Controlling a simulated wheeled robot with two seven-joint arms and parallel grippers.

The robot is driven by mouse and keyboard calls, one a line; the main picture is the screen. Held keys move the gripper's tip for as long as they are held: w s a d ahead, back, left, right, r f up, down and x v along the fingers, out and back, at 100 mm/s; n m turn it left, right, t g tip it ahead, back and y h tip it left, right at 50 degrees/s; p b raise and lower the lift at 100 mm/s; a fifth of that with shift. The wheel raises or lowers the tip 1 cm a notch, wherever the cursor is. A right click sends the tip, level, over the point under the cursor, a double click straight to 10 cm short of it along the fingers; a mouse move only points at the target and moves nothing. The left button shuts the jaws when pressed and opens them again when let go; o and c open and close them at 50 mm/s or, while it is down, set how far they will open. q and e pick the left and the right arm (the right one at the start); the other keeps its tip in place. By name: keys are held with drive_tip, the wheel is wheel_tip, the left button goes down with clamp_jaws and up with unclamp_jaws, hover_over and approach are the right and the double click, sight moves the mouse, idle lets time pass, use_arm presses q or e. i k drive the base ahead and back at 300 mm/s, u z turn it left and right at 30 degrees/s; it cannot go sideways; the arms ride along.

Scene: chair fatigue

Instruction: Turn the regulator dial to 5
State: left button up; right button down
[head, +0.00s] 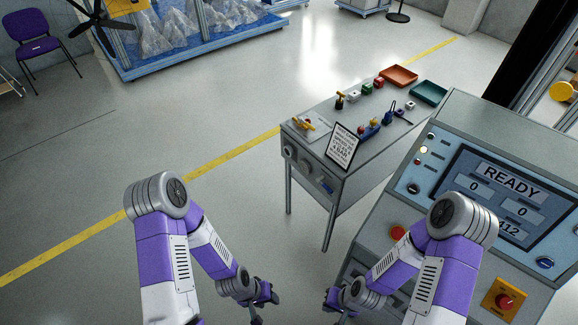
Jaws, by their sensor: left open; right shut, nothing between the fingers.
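A grey workbench (330,185) stands ahead of my arms. Its near end panel carries a round dark-rimmed knob or gauge (289,152) and another round fitting (305,168); I cannot tell which is the regulator dial, and no scale or number is readable. My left gripper (264,303) is open at the bottom centre of the head view, low and well apart from the bench. My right gripper (332,305) is shut and empty, to its right and in front of the console. Both are small and partly cut off or hidden by the wrists.
A console (468,160) with a READY screen (490,195), an orange-red button (398,232) and a yellow-based red button (503,300) stands at right. A framed sign (342,146), trays (400,75) and small parts are on the bench.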

sight(288, 151)
drive_tip(key=u, duration=1.35)
drive_tip(key=i, duration=1.95)
drive_tip(key=z, duration=1.75)
